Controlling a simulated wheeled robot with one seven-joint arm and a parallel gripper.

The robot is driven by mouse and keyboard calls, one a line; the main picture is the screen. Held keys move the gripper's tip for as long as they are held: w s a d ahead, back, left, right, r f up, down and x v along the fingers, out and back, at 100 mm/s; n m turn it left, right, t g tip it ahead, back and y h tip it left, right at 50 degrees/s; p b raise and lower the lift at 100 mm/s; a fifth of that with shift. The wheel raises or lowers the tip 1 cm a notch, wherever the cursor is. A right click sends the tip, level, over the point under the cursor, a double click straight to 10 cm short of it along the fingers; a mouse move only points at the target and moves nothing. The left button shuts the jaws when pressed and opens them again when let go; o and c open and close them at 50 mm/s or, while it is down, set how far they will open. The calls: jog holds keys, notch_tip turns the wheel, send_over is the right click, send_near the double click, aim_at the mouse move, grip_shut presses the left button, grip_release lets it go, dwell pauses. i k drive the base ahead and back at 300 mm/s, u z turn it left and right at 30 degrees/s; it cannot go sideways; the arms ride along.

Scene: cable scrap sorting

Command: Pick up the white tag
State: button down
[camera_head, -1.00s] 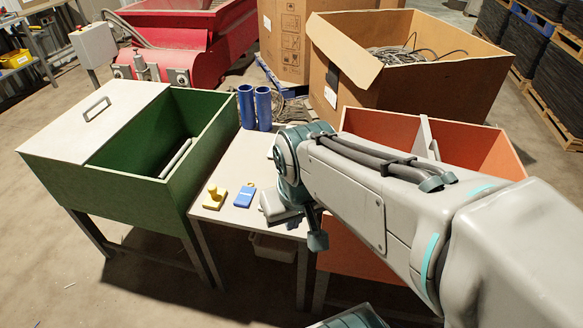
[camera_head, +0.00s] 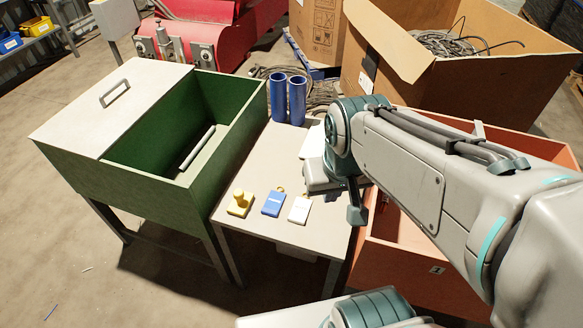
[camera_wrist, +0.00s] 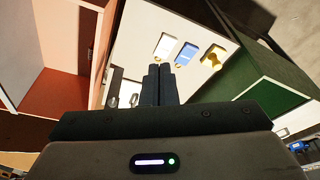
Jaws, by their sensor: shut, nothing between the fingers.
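The white tag (camera_head: 299,208) lies flat at the near edge of the small table (camera_head: 262,176), to the right of a blue tag (camera_head: 273,203). In the wrist view the white tag (camera_wrist: 165,46) lies just beyond the fingertips, with the blue tag (camera_wrist: 186,54) to its right. My gripper (camera_wrist: 159,72) is shut and empty, its two dark fingers side by side. The tag looks apart from the fingers. In the head view my arm hides most of the gripper and the table's right part.
A yellow tag-like piece with a knob (camera_head: 240,204) sits left of the blue tag. Two blue cylinders (camera_head: 288,100) stand at the table's back. A green bin (camera_head: 130,180) flanks the table on the left, an orange bin (camera_head: 405,268) on the right. A cardboard box (camera_head: 455,85) with cables stands behind.

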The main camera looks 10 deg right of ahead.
aim_at(301, 206)
jog(key=k, duration=0.5)
jog(key=u, duration=1.3)
jog(key=i, duration=1.15)
jog(key=z, duration=2.3)
